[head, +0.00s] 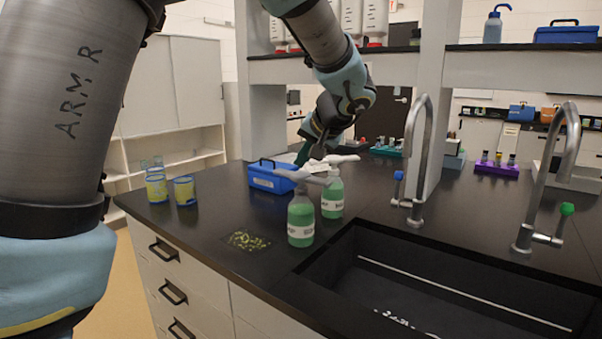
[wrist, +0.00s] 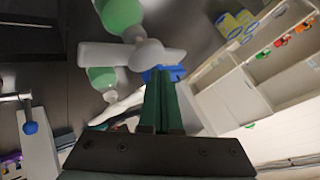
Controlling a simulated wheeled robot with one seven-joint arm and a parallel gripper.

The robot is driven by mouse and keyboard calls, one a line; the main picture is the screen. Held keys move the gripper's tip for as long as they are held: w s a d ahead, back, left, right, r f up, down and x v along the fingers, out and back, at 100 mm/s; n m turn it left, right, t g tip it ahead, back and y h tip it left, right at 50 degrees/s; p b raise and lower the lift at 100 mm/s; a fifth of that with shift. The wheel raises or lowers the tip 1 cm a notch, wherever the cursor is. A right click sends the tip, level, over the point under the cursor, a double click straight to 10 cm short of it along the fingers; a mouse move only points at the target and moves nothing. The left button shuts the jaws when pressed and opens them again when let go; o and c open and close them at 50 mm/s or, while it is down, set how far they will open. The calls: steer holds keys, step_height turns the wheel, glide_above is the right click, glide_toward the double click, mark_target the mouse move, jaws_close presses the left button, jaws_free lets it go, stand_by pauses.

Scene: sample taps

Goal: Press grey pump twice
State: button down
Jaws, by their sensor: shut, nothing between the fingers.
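Two clear bottles of green liquid with pale pump heads stand on the black counter beside the sink. The front bottle (head: 301,218) has a grey-looking pump head (head: 299,177); the rear bottle (head: 333,193) has a whiter one (head: 338,159). My gripper (head: 302,158) is shut and empty, its green fingers pointing down just above the pump heads. In the wrist view the shut fingers (wrist: 159,85) lie beside the nearer pump head (wrist: 125,53), overlapping its end. Contact cannot be told. The other bottle (wrist: 103,77) shows behind it.
A blue box (head: 270,178) sits behind the bottles, and yellow-banded beakers (head: 185,190) stand to its left. Green bits (head: 247,241) lie on the counter. A sink (head: 430,285) with two tall taps (head: 415,150) is at the right.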

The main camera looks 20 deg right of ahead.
mark_target(302, 175)
steer(key=shift+r+p, duration=1.3)
steer(key=shift+r, duration=1.25)
steer(key=a+f+n+g, duration=0.1)
steer(key=a+f+g, duration=0.1)
steer(key=a+f, duration=0.35)
steer(key=a+f+g, duration=0.1)
steer(key=a+f, duration=0.1)
steer(key=a, duration=0.6)
steer(key=a+f+n+g, duration=0.1)
steer(key=a+f+g, duration=0.15)
steer(key=a, duration=0.35)
steer(key=s+a+f+n, duration=0.1)
steer(key=s+a+f, duration=0.2)
steer(key=a, duration=0.2)
steer(key=s+a+f+n+g, duration=0.1)
steer(key=s+a+f+n, duration=0.1)
steer(key=a, duration=0.4)
steer(key=s+a+f+n+g+h, duration=0.1)
steer(key=s+a+f, duration=0.2)
steer(key=a, duration=0.3)
steer(key=shift+s+f+n, duration=0.4)
steer(key=shift+s, duration=0.4)
